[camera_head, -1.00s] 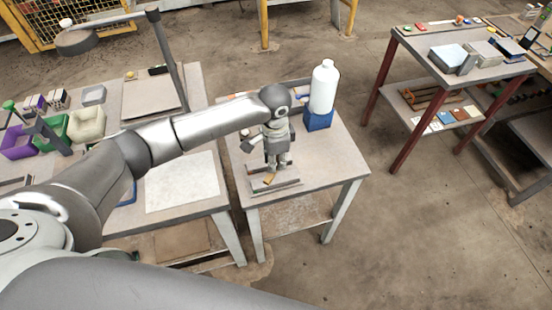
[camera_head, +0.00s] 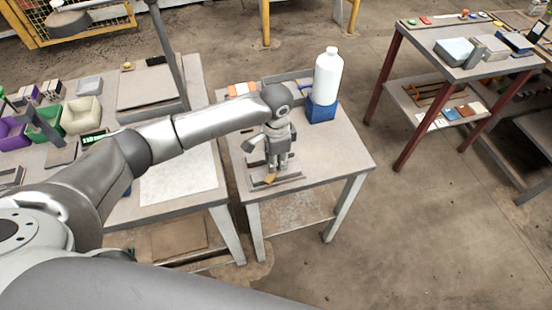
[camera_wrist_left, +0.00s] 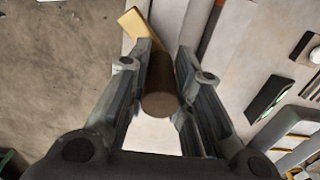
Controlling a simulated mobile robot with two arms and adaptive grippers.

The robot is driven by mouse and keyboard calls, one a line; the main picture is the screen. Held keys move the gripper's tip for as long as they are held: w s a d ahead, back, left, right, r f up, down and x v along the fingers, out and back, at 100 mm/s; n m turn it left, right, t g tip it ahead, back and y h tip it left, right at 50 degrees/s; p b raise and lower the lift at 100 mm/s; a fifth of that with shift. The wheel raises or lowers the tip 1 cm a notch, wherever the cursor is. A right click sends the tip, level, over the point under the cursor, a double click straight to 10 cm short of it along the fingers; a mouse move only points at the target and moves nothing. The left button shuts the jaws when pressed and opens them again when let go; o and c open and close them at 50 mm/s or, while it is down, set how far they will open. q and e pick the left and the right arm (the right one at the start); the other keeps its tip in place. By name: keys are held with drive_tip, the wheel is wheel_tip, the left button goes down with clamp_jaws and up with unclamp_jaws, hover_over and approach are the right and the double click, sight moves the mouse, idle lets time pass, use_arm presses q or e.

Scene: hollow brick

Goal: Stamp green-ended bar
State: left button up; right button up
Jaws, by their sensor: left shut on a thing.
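My left gripper (camera_head: 271,172) is low over the middle table (camera_head: 325,165), at a grey railed fixture (camera_head: 288,183). In the left wrist view its fingers (camera_wrist_left: 163,98) are shut on a dark brown cylinder (camera_wrist_left: 162,102), whose round end faces the camera. I cannot make out a green end on any bar; the fingers hide part of the fixture. My right gripper is not in view.
A white bottle (camera_head: 327,78) stands on a blue block (camera_head: 320,110) at the back of the middle table. Purple, green and cream bins (camera_head: 82,116) are on the left table. The middle table's right front is clear. A red-legged table (camera_head: 470,66) stands farther right.

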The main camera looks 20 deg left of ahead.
use_arm(q)
drive_tip(key=shift+f, duration=0.5)
idle(0.6)
drive_tip(key=shift+s+f+p, duration=0.1)
drive_tip(key=shift+f+p, duration=0.05)
drive_tip(key=shift+p, duration=0.15)
idle(1.9)
wheel_tip(320, 180, up, 7)
drive_tip(key=p, duration=0.8)
